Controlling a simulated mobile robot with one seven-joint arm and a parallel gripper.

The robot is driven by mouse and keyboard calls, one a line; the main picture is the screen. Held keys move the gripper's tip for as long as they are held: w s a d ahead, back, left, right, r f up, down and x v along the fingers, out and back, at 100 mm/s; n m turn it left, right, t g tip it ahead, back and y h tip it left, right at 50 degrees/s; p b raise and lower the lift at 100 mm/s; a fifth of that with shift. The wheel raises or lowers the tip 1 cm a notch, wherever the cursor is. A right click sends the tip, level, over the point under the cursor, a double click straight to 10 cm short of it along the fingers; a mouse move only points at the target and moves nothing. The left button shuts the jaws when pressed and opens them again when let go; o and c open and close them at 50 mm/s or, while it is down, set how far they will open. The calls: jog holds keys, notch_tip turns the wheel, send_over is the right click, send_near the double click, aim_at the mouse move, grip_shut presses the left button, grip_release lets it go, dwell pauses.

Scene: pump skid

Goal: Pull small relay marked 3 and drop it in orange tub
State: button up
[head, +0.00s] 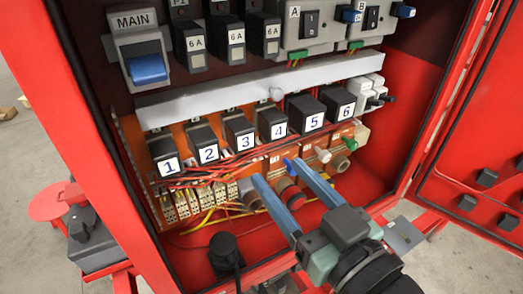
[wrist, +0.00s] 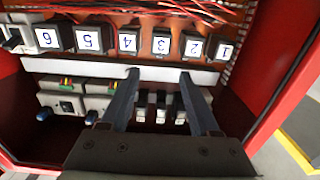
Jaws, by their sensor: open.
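The relay marked 3 (head: 240,132) is a black block with a white label. It sits in the cabinet's relay row between relays 2 (head: 205,146) and 4 (head: 272,125). In the wrist view, which is upside down, relay 3 (wrist: 161,42) lies just beyond the fingertips, roughly in line with the gap between them. My gripper (head: 275,171) is open and empty, its two blue-grey fingers apart. In the head view its tips appear below relays 3 and 4; in the wrist view the gripper (wrist: 159,74) is seen from behind. I see no orange tub.
Relays 1 (head: 166,158), 5 (head: 307,112) and 6 (head: 338,102) complete the row. A pale rail (head: 220,92) runs above it, with breakers and a blue MAIN switch (head: 148,68) higher up. Wires and round connectors lie below. Red cabinet walls and an open door (head: 480,150) bound the space.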

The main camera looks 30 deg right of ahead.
aim_at(246, 132)
jog(key=w+p, duration=0.1)
jog(key=w, duration=0.2)
jog(key=w+p, duration=0.2)
jog(key=w, duration=0.2)
jog(key=w+p, duration=0.2)
jog(key=w, duration=0.2)
jog(key=shift+a+r, duration=0.25)
jog(key=shift+w+f, duration=0.1)
jog(key=shift+w, duration=0.55)
grip_shut()
jog(key=shift+c, duration=2.1)
grip_release()
grip_shut()
